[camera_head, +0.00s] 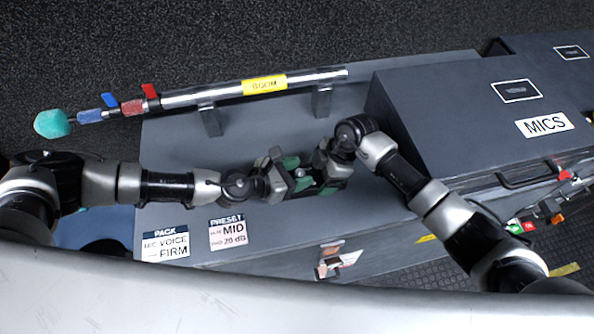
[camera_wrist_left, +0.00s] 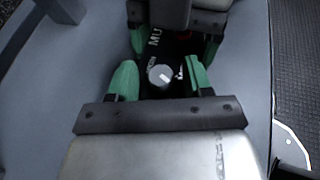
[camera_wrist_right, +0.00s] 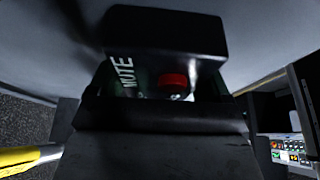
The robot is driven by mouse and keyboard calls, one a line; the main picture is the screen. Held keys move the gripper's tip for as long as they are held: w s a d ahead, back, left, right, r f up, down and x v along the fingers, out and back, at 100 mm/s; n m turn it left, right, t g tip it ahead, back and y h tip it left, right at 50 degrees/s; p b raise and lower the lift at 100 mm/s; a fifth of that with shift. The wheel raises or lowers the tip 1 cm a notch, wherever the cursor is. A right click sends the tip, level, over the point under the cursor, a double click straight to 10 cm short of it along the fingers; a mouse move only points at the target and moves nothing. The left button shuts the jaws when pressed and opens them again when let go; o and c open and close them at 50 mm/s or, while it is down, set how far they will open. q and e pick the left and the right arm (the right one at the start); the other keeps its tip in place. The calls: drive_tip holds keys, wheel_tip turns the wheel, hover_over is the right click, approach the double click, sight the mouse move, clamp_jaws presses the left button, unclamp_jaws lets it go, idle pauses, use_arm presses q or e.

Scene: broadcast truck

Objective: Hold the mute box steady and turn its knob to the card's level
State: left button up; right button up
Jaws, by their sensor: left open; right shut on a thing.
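The dark mute box (camera_wrist_left: 155,50) lies between my two grippers above the grey case top. Its pale round knob (camera_wrist_left: 160,76) with a white pointer mark shows in the left wrist view. My left gripper (camera_wrist_left: 161,82) is open, its green fingertips on either side of the knob, with a gap at the left finger. My right gripper (camera_head: 327,172) is shut on the mute box from the other end. The "MUTE" lettering (camera_wrist_right: 123,73) and a red button (camera_wrist_right: 172,81) show in the right wrist view. The preset card (camera_head: 228,232) reads "MID" and "20 dB". Level marks around the knob are unreadable.
A boom pole (camera_head: 220,94) with a teal tip rests on supports at the back. A pack card (camera_head: 165,245) reading "VOICE" and "FIRM" lies front left. The dark "MICS" case (camera_head: 450,100) stands at right.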

use_arm(q)
drive_tip(key=shift+c, duration=0.3)
drive_tip(key=c, duration=0.8)
drive_tip(key=shift+n+t, duration=0.3)
drive_tip(key=shift+d+r+n+t+y, duration=0.1)
drive_tip(key=shift+d+n+t+y, duration=0.05)
drive_tip(key=shift+n+t+y, duration=0.3)
drive_tip(key=n+t+y, duration=0.1)
drive_tip(key=n+y, duration=0.1)
drive_tip(key=n+t+y, duration=0.2)
drive_tip(key=n+y, duration=0.1)
drive_tip(key=shift+s+d, duration=0.2)
drive_tip(key=n+y, duration=0.1)
drive_tip(key=y, duration=0.1)
drive_tip(key=n+t+y, duration=0.1)
drive_tip(key=n+y, duration=0.1)
drive_tip(key=shift+d+n+t, duration=0.1)
drive_tip(key=shift+n+t, duration=0.15)
drive_tip(key=shift+w+n+y, duration=0.1)
drive_tip(key=shift+n+y, duration=1.1)
drive_tip(key=shift+y, duration=0.45)
